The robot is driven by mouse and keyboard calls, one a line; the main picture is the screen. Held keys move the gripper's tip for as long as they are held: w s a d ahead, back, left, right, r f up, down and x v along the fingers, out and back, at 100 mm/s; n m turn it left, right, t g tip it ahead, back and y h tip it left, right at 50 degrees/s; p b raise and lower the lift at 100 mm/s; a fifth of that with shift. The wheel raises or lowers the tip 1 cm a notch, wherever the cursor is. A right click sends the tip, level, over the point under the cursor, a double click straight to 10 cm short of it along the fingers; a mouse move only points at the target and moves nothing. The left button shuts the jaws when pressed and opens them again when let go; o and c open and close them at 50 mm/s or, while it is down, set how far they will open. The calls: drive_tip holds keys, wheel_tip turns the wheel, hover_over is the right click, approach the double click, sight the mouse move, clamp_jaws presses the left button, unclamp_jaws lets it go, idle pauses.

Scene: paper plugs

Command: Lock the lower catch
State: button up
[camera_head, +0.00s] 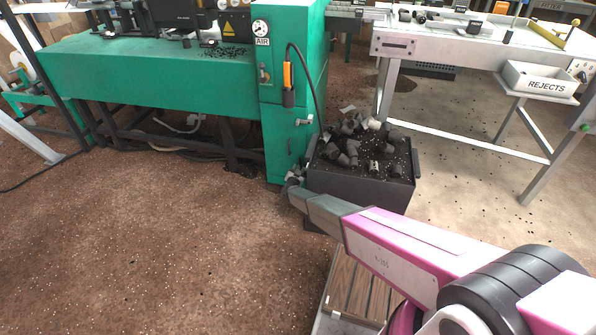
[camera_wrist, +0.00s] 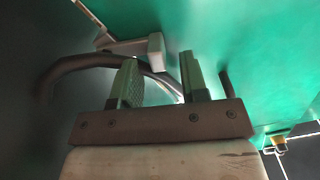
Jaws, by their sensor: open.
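In the wrist view a grey catch (camera_wrist: 154,47) with a block-shaped end sticks out from the green panel (camera_wrist: 230,45). My gripper (camera_wrist: 160,74) is open there, its two fingers apart. The catch's end shows just beyond and between the fingertips. I cannot tell whether they touch it.
A dark bin (camera_head: 362,190) heaped with black and grey pieces stands right of my gripper, close under my arm. A dark curved bar or hose (camera_wrist: 75,65) passes by the fingers. A wooden slatted pallet (camera_head: 355,288) lies below my arm. The brown floor (camera_head: 150,230) at left is open.

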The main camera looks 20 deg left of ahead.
drive_tip(key=shift+w, duration=0.2)
clamp_jaws()
drive_tip(key=shift+f, duration=0.1)
drive_tip(key=f+n, duration=0.1)
drive_tip(key=n, duration=0.1)
drive_tip(key=f+n, duration=0.1)
drive_tip(key=n, duration=0.1)
drive_tip(key=shift+s+a+n, duration=0.1)
drive_tip(key=shift+a+n, duration=0.2)
drive_tip(key=shift+a, duration=0.1)
unclamp_jaws()
drive_tip(key=s+d, duration=0.1)
drive_tip(key=s, duration=0.9)
drive_tip(key=shift+s, duration=0.35)
